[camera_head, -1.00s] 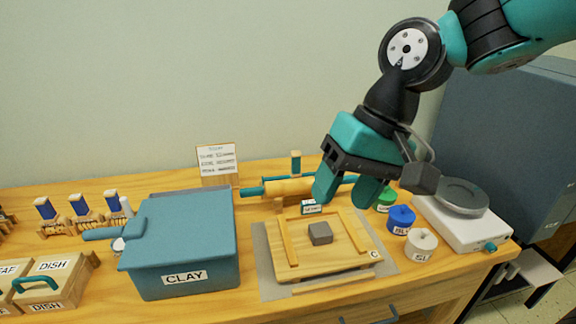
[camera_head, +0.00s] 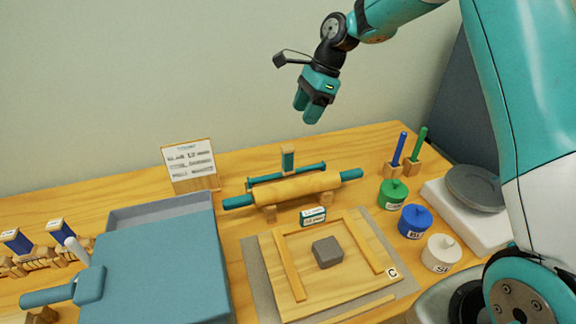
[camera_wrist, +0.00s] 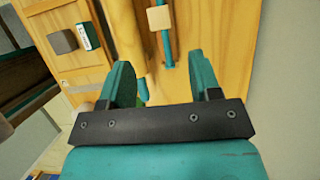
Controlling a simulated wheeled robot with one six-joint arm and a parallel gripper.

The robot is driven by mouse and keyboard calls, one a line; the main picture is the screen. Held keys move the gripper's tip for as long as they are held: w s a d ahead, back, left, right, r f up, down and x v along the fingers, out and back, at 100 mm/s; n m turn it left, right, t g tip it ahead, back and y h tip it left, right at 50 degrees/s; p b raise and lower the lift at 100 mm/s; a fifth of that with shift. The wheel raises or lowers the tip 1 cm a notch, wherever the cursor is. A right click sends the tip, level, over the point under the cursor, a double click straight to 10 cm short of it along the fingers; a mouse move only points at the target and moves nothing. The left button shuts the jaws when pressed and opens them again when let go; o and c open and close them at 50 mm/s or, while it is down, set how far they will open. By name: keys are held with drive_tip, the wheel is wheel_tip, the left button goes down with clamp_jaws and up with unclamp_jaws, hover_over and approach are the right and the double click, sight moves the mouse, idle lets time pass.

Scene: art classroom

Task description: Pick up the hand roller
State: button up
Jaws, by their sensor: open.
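A wooden roller (camera_head: 296,187) with teal end handles lies across wooden cradle blocks at the back of the table, behind the clay board. It also shows in the wrist view (camera_wrist: 127,35), partly behind one finger. Just behind it is a thin teal bar (camera_head: 262,181) with an upright wood-and-teal block (camera_head: 288,159); I cannot tell whether this bar is a separate tool. My gripper (camera_head: 308,107) is open and empty, pointing down, well above and behind the roller. In the wrist view my fingers (camera_wrist: 160,80) are apart, with the teal bar (camera_wrist: 166,48) seen between them.
The board (camera_head: 288,238) with a grey block (camera_head: 327,252) lies in front of the roller. A large blue clay bin (camera_head: 155,265) stands left, a sign (camera_head: 190,165) behind it. Lidded jars (camera_head: 414,220), brush stands (camera_head: 412,167) and a scale (camera_head: 476,190) stand right.

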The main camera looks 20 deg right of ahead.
sight(288, 147)
drive_tip(key=x, duration=0.7)
drive_tip(key=shift+a, duration=0.35)
drive_tip(key=shift+d+p+x, duration=0.2)
drive_tip(key=shift+p+x, duration=0.55)
drive_tip(key=shift+x, duration=2.35)
drive_tip(key=shift+c, duration=0.4)
clamp_jaws()
